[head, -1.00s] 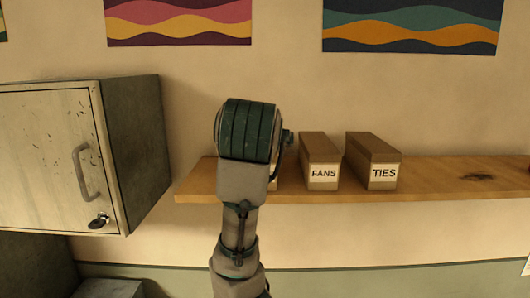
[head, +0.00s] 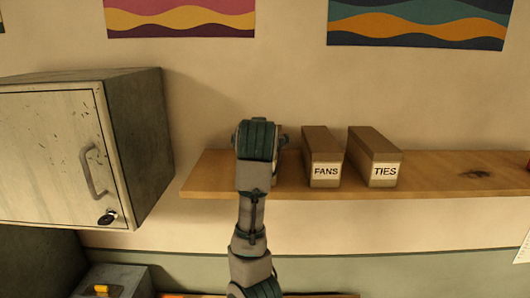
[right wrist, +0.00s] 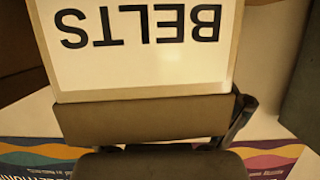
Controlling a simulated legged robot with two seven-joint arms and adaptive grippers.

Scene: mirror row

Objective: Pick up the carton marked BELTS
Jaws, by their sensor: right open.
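The carton marked BELTS (right wrist: 145,60) fills the upper middle of the right wrist view, its white label upside down and close to the camera. In the head view it is almost wholly hidden behind my right arm, left of the FANS carton on the shelf. My right gripper (head: 258,140) reaches up in front of it, its jaws mostly hidden there by the wrist. The right wrist view shows dark gripper parts at the carton's lower edge. The right gripper is open; whether it touches the carton I cannot tell. My left gripper is out of view.
The FANS carton (head: 324,158) and TIES carton (head: 377,158) stand close to the right on the wooden shelf (head: 440,184). A grey cabinet (head: 50,150) hangs to the left.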

